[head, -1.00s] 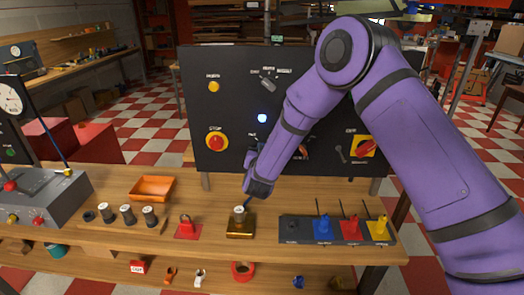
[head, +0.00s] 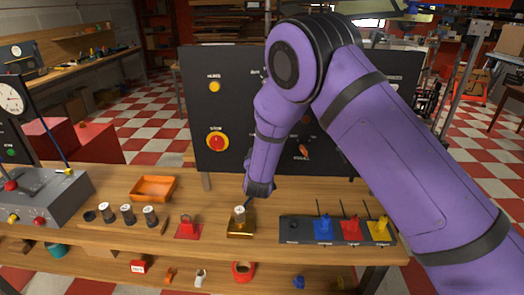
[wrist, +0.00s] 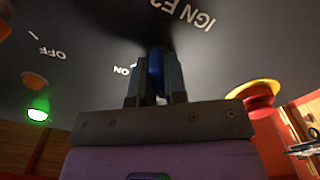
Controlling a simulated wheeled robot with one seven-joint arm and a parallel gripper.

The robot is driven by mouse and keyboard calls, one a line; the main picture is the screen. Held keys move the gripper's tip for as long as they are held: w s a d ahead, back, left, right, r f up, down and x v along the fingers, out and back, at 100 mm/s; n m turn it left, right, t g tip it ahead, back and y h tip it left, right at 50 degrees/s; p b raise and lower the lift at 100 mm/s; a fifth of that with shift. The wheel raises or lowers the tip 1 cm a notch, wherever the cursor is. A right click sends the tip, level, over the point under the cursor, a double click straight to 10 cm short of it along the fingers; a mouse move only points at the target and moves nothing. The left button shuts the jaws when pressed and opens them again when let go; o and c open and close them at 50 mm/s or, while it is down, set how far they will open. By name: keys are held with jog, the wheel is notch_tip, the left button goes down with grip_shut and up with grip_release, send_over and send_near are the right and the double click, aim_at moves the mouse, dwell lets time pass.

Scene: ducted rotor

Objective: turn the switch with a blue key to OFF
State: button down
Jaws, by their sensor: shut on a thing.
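In the wrist view my gripper (wrist: 155,85) is at the dark panel (wrist: 90,45), its fingers shut on the blue key (wrist: 156,70). The lettering appears upside down there, with an ON mark just left of the fingers and IGN lettering beyond them. The fingers cover most of the key and its switch, so the key's exact angle is hard to read. In the head view the panel (head: 225,85) stands behind the bench, and my purple arm hides the gripper and the key.
An orange knob (wrist: 35,80) and a lit green lamp (wrist: 37,115) are left in the wrist view; a red-and-yellow button (wrist: 255,95) is right. On the bench (head: 210,260) stand an orange tray (head: 152,188), a red padlock (head: 187,228), a brass block (head: 241,228) and a rack (head: 295,228).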

jog(key=shift+s+f+n, duration=0.1)
jog(key=shift+f+n, duration=0.1)
jog(key=shift+n, duration=0.4)
jog(key=c, duration=1.2)
grip_release()
jog(key=shift+r, duration=0.1)
jog(key=shift+o, duration=0.2)
jog(key=s, duration=1)
jog(key=shift+s+a, duration=0.2)
jog(key=shift+s, duration=0.2)
